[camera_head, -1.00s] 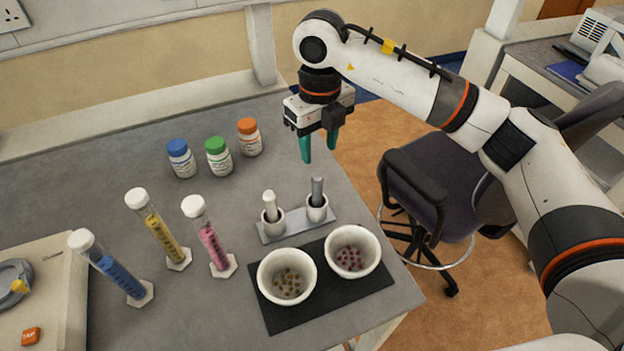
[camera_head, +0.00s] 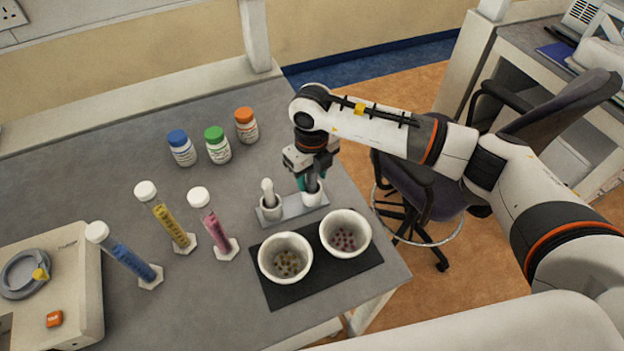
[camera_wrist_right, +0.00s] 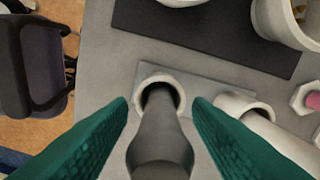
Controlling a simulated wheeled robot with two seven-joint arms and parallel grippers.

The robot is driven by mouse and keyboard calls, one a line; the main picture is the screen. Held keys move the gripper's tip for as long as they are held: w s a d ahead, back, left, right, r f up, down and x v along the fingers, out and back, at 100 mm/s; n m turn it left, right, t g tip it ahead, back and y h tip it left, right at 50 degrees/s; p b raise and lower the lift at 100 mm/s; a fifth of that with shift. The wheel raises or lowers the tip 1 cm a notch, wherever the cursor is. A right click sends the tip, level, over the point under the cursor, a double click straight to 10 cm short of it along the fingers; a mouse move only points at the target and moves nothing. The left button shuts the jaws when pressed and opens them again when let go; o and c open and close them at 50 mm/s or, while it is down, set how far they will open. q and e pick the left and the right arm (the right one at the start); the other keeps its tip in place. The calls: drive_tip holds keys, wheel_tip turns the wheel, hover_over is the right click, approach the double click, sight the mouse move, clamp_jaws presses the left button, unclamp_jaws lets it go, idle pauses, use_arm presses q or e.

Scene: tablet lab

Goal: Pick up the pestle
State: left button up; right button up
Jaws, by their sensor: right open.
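A dark grey pestle (camera_wrist_right: 160,140) stands in the right-hand white cup (camera_head: 313,199) of a small grey holder (camera_head: 292,211). A white pestle (camera_head: 268,190) stands in the left-hand cup (camera_head: 270,211). My right gripper (camera_head: 313,183) is open, pointing down over the right-hand cup. In the right wrist view its teal fingers (camera_wrist_right: 160,108) are on either side of the grey pestle, with a visible gap to each. In the head view the gripper mostly hides this pestle. My left gripper is out of view.
Two white mortars (camera_head: 285,279) with small pellets stand on a black mat (camera_head: 330,285) in front of the holder. Tilted capped tubes (camera_head: 213,225) stand to the left, and three capped bottles (camera_head: 218,149) behind. A chair (camera_head: 415,190) is beyond the table's right edge.

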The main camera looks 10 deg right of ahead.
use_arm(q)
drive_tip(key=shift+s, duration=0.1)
use_arm(e)
drive_tip(key=shift+w+f, duration=0.1)
clamp_jaws()
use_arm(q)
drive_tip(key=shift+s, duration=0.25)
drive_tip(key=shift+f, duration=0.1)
